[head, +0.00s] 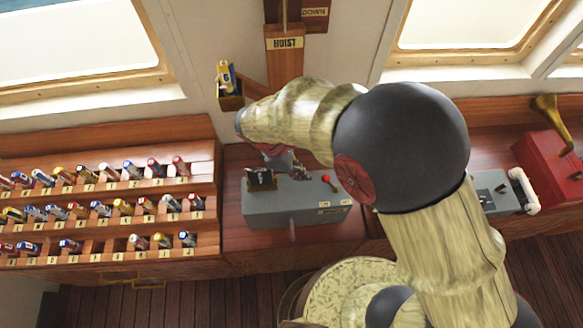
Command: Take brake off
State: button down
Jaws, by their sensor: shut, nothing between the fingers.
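A grey control box (285,212) sits on the wooden counter below the HOIST sign. On its top are a small black fitting (261,179) at the left and a short lever with a red knob (328,181) at the right. I cannot tell which of these is the brake; the small labels are unreadable. My gripper (299,172) is shut and empty over the back of the box, between the black fitting and the red knob. My arm partly hides it, and I cannot tell whether it touches anything.
A wooden rack (105,215) with several rows of small cylinders stands at the left. A HOIST sign (286,44) hangs on a wooden post behind the box. A second grey box (494,193) with a white handle and a red box (550,160) with a brass lever stand at the right.

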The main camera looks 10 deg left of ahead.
jog(key=shift+s+d+r, duration=0.1)
jog(key=shift+d+r, duration=0.1)
jog(key=shift+d, duration=0.8)
jog(key=shift+d+r+y+p, duration=0.3)
jog(key=shift+d+r+p, duration=0.1)
jog(key=shift+p, duration=0.15)
jog(key=d+y+p, duration=0.1)
jog(key=d+r+y+p, duration=0.1)
jog(key=w+d+r+y+p, duration=0.1)
jog(key=d+y+p, duration=0.1)
jog(key=shift+d+r+g, duration=0.1)
jog(key=shift+g, duration=0.3)
jog(key=w+d, duration=0.1)
jog(key=d, duration=0.5)
jog(key=shift+w+d, duration=0.15)
jog(key=shift+d, duration=0.1)
